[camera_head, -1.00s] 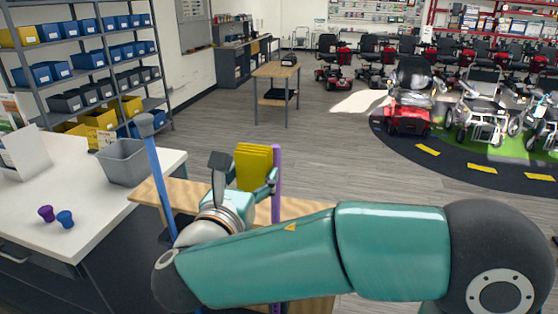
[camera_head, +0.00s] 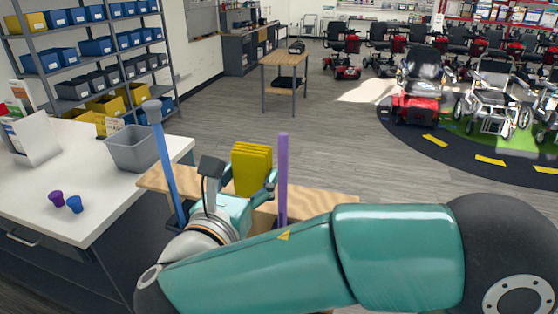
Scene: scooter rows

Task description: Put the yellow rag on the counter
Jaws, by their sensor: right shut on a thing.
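The yellow rag (camera_head: 252,170) is a folded, ridged bundle held upright in my right gripper (camera_head: 238,188). That gripper is shut on it, with a finger on either side. It hangs over or in front of a wooden table top; the height above it is hard to tell. The white counter (camera_head: 125,199) is at the left, and the rag is to the right of its edge, apart from it. My left gripper is not in view.
A blue post (camera_head: 166,160) with a grey top and a purple post (camera_head: 283,178) stand at the wooden table (camera_head: 330,200). The counter's middle is clear.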

